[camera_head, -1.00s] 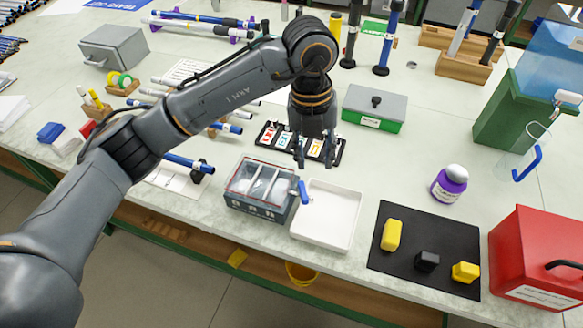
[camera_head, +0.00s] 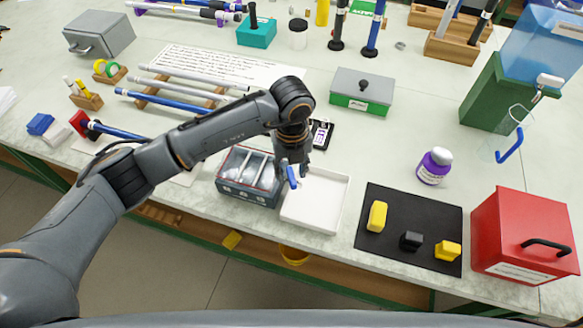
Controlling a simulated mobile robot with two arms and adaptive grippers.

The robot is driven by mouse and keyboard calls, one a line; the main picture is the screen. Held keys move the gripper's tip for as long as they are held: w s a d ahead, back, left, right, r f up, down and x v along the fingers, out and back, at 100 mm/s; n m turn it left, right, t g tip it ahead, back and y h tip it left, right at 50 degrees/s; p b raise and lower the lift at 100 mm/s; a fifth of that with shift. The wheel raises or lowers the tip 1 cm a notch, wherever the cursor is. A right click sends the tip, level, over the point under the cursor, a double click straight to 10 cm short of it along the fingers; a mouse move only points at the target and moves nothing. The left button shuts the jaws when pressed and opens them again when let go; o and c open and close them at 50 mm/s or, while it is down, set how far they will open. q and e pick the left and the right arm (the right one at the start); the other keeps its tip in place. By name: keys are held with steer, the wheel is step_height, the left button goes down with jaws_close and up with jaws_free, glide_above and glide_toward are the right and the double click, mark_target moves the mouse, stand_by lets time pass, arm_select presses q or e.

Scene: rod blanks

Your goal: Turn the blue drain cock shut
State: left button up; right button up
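The blue drain cock (camera_head: 292,178) sticks out of the right side of a grey-blue box with clear lid and compartments (camera_head: 247,192). Its handle looks tilted, close to upright. My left gripper (camera_head: 294,170) points down right at the cock. Its two fingers look apart, one on each side of the cock's upper part. I cannot tell whether they touch it. The gripper hides the joint between cock and box. My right gripper is not in view.
A white tray (camera_head: 330,212) lies just right of the cock. A black mat (camera_head: 395,245) with yellow and black blocks, a purple bottle (camera_head: 434,167) and a red box (camera_head: 525,222) stand further right. A green-and-grey box (camera_head: 361,92) is behind. Blue and white rods (camera_head: 165,102) lie at left.

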arm_select(q)
steer(key=shift+f, duration=0.55)
jaws_close()
